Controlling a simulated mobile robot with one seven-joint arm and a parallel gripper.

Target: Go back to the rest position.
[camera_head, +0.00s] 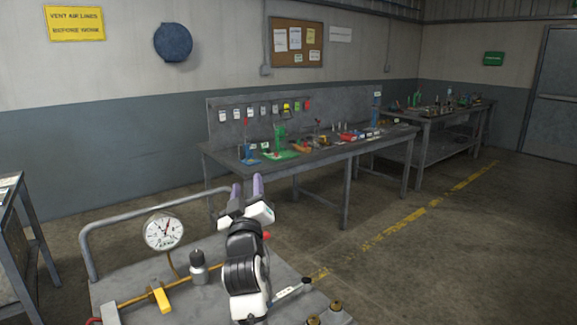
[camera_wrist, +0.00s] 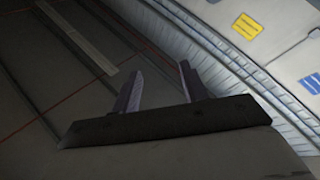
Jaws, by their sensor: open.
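My gripper (camera_head: 247,186) is in the lower middle of the head view, raised on my arm with its two purple-grey fingers pointing up and away. The fingers are apart with nothing between them. In the wrist view my gripper (camera_wrist: 161,88) shows two separate dark fingers. Nothing is held there either. Beyond the fingers that view shows a dark, blurred surface with thin red lines and a pale strip.
A grey cart top (camera_head: 215,292) with a rail, a pressure gauge (camera_head: 164,231) and a yellow valve (camera_head: 160,297) lies around my arm. A workbench (camera_head: 330,155) with several small items stands ahead; another bench (camera_head: 450,120) is behind right. The floor at right (camera_head: 470,255) is clear.

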